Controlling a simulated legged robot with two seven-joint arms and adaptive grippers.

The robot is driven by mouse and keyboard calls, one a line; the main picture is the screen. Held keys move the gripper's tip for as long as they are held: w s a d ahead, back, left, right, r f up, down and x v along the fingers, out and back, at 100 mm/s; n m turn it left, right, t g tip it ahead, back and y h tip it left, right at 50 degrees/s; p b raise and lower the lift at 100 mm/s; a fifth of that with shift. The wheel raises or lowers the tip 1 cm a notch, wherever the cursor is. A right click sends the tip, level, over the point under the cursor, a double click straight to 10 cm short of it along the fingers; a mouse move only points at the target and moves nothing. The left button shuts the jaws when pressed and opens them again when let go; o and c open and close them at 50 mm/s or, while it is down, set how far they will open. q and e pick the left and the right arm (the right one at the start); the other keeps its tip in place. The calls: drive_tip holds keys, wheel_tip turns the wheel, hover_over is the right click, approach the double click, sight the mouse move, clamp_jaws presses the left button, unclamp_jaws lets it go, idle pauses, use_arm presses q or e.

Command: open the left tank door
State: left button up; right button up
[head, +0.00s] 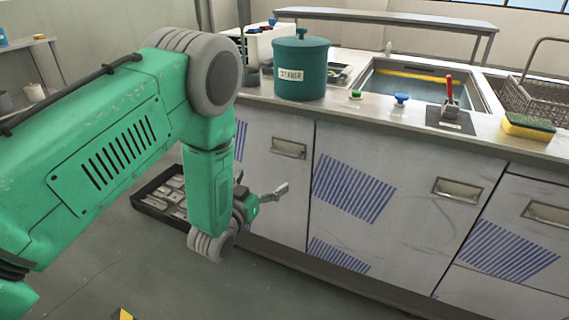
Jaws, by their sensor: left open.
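The tank bench front has several grey metal doors with blue striped patches, and all look shut. The leftmost door I see whole enough to make out (278,185) has a recessed handle (289,148) near its top. A wider door (410,215) to its right has its own recessed handle (457,190). My left gripper (272,193) is open and empty, low in front of the leftmost door and below its handle. It looks apart from the handle. My left arm hides the far left of the bench front. My right gripper is out of view.
A green lidded pot (301,70) stands on the bench top by the sunken tank (415,82). A sponge (528,126) and wire basket (535,98) are at right. A black tray (152,203) is on the floor behind my arm. The floor before the doors is clear.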

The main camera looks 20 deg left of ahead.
sight(285, 155)
use_arm(q)
drive_tip(key=w+b, duration=0.3)
drive_tip(key=w, duration=1)
drive_tip(key=shift+w+b, duration=0.25)
drive_tip(key=shift+b, duration=0.05)
drive_tip(key=shift+c, duration=0.5)
drive_tip(key=shift+s, duration=0.1)
drive_tip(key=c, duration=1.4)
